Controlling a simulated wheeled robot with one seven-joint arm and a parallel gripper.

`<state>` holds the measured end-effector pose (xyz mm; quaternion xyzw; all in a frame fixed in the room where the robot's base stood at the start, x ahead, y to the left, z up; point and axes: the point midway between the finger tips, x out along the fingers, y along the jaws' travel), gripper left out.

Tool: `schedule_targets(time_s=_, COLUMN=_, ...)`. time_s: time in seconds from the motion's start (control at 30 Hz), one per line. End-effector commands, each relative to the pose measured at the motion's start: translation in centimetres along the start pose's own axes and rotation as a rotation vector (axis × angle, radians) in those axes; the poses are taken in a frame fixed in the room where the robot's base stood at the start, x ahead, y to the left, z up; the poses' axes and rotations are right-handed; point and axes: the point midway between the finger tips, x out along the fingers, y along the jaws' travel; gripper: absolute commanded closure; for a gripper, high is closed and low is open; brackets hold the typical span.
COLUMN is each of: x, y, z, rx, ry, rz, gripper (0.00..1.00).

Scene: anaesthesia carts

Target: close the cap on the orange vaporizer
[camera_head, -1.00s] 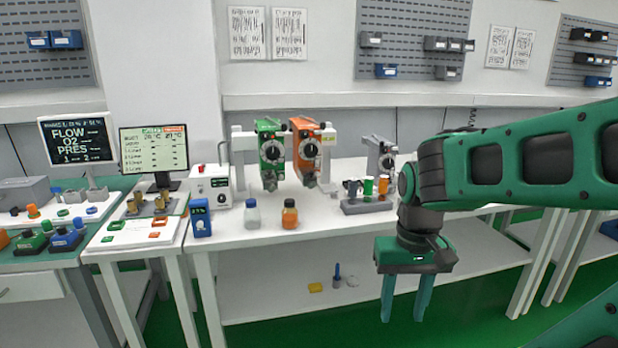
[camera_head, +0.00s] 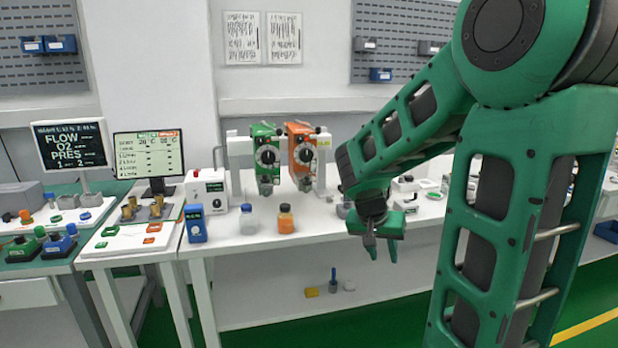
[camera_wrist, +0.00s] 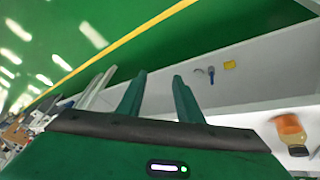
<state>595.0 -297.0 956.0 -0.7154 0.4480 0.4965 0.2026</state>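The orange vaporizer (camera_head: 301,155) is mounted upright at the back of the white bench, right beside the green vaporizer (camera_head: 265,158). Its dial faces me. I cannot make out its cap or the cap's state at this size. My gripper (camera_head: 382,252) hangs at the bench's front edge, right of and lower than the orange vaporizer, well apart from it. In the wrist view my gripper (camera_wrist: 158,98) has its two fingers apart with nothing between them. The vaporizer does not show in the wrist view.
An orange bottle (camera_head: 286,219) and a clear bottle (camera_head: 248,220) stand in front of the vaporizers. The orange bottle also shows in the wrist view (camera_wrist: 291,131). A blue device (camera_head: 195,224) stands at the bench's left front. My arm hides much of the right side.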

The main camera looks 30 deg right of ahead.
Motion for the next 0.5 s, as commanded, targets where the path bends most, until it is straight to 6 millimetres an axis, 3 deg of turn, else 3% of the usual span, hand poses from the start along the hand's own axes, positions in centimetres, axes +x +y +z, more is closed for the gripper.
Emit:
schedule_targets(time_s=0.1, x=1.3, y=-2.8, z=-3.7, rx=0.053, ry=0.137, rz=0.04, gripper=0.67)
schedule_targets(time_s=0.27, x=1.8, y=-6.8, z=-8.5, rx=0.112, ry=0.348, rz=0.058, gripper=0.67)
schedule_targets(time_s=0.5, x=-0.2, y=-14.7, z=-14.2, rx=0.142, ry=0.695, rz=0.003, gripper=0.67)
